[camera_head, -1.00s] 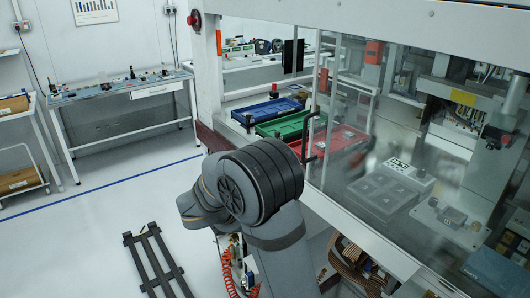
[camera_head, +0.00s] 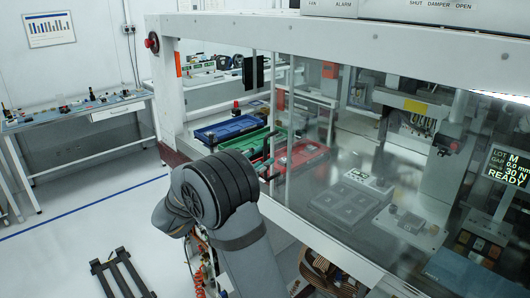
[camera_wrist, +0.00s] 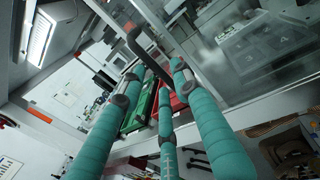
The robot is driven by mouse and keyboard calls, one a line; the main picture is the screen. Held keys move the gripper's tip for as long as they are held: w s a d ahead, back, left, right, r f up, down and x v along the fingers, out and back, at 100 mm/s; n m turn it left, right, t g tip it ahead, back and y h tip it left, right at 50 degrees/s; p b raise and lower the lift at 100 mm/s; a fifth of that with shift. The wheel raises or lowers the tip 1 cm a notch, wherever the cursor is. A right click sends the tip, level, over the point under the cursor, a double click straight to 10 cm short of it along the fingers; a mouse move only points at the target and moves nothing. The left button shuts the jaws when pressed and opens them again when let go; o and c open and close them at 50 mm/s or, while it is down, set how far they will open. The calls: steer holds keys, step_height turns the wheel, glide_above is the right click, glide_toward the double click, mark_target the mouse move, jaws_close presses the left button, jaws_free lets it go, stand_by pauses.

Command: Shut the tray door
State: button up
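The tray door looks like a clear pane with a thin upright edge (camera_head: 272,110) on the machine's front, beside the tray opening. It seems to stand open, since the blue and green trays show unobstructed to its left. Its black bar handle (camera_wrist: 148,52) runs down toward my fingertips in the wrist view; it also shows just beyond my wrist in the head view. My gripper (camera_wrist: 156,82) has teal fingers spread apart, with the handle's lower end at or just beyond the gap between them. Contact cannot be told. In the head view my wrist hides the fingers.
Blue (camera_head: 228,128), green (camera_head: 255,143) and red (camera_head: 302,155) trays lie in the machine's left bay. Fixed glass covers the fixture plate (camera_head: 342,207) at right. A lit display (camera_head: 510,168) reads READY. A dark slatted frame (camera_head: 120,275) lies on the open floor at left.

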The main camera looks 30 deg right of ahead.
mark_target(265, 157)
steer(key=shift+p+x, duration=0.45)
steer(key=shift+x, duration=1.2)
steer(key=shift+a, duration=0.1)
steer(key=shift+c, duration=0.7)
jaws_close()
